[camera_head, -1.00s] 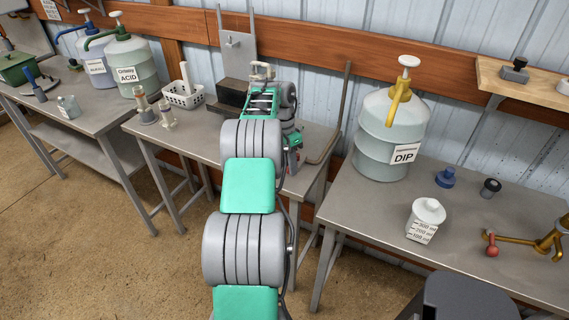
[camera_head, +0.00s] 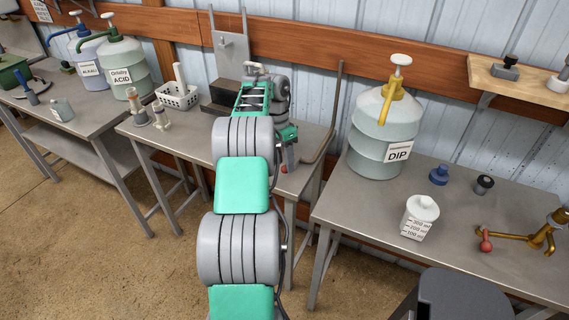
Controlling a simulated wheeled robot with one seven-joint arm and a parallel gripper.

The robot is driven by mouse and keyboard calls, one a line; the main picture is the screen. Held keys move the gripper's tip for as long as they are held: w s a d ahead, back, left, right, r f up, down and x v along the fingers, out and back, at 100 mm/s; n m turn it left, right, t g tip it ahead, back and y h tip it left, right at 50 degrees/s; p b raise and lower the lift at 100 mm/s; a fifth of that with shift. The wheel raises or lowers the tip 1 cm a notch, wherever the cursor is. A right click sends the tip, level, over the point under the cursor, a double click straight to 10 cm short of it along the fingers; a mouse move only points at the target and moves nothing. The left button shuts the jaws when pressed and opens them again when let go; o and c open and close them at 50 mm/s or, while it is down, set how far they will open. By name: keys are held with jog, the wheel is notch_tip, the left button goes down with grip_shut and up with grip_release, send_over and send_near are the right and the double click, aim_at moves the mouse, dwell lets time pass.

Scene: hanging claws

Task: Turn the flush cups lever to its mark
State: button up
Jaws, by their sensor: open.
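My arm reaches over the middle metal table (camera_head: 190,145), and its end is at that table's right part. My gripper (camera_head: 287,140) shows only in part beyond my arm links, low over the table; its fingertips are mostly hidden. A small red piece (camera_head: 284,168) shows just below it, close to it or touching; I cannot tell which. I cannot make out whether this is the flush cups lever, and I see no mark. A grey upright plate (camera_head: 232,55) with two prongs stands behind a dark box (camera_head: 222,100) at the table's back.
A bent grey pipe (camera_head: 336,110) rises right of my gripper. On the right table stand a DIP drum (camera_head: 370,145), a white jug (camera_head: 420,216) and a brass fitting with a red knob (camera_head: 485,246). A white basket (camera_head: 178,97) and small cups (camera_head: 138,112) stand left.

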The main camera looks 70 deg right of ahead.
jog(key=s+a+r+b, duration=0.2)
jog(key=s+a+r, duration=0.3)
jog(key=a+r, duration=0.6)
jog(key=shift+a, duration=1.05)
